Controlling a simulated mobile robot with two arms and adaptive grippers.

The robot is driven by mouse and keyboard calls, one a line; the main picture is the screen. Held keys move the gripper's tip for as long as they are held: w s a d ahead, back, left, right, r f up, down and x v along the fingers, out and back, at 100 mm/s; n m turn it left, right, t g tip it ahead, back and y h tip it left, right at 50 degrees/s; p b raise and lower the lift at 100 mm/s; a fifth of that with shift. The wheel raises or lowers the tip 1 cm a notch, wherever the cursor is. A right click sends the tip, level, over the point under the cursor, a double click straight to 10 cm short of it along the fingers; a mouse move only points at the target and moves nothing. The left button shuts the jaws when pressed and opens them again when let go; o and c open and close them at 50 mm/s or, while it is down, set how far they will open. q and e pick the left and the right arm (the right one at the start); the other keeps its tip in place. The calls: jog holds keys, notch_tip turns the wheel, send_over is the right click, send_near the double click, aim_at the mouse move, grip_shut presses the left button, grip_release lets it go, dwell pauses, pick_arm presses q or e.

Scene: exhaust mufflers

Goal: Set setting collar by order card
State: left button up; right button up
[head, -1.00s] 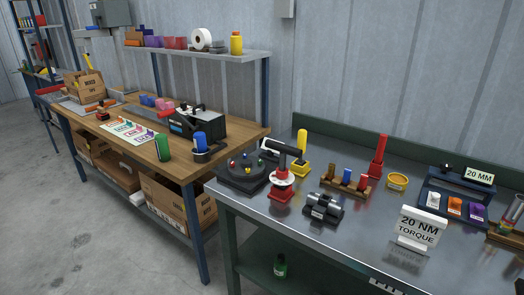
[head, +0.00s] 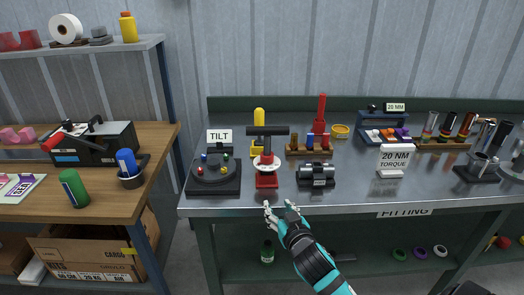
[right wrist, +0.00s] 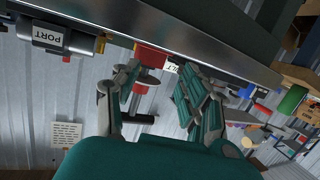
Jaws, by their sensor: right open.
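A red stand (head: 266,180) on the steel bench carries a white setting collar (head: 266,160) below a black T-shaped handle (head: 267,131). Marks on the collar are too small to read. A white card (head: 394,160) to the right reads "20 NM TORQUE". My right gripper (head: 281,206) is open and empty at the bench's front edge, in front of the stand and apart from it. In the right wrist view the red stand (right wrist: 150,56) and collar (right wrist: 148,84) appear upside down beyond the open fingers (right wrist: 158,75). My left gripper is out of view.
A turntable (head: 214,175) with coloured knobs and a "TILT" sign (head: 219,136) stand left of the stand. A dark "PORT" fixture (head: 316,174) sits close on its right. Bare steel shows along the front edge.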

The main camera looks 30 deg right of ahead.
aim_at(267, 157)
notch_tip(267, 157, up, 8)
jog(key=w+d+t, duration=0.3)
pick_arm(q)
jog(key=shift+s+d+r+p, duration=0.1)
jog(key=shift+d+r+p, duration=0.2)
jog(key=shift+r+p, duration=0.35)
pick_arm(e)
jog(key=x, duration=1)
jog(key=f+x, duration=0.1)
jog(key=x, duration=0.5)
jog(key=shift+s, duration=0.1)
jog(key=shift+f, duration=0.1)
grip_shut()
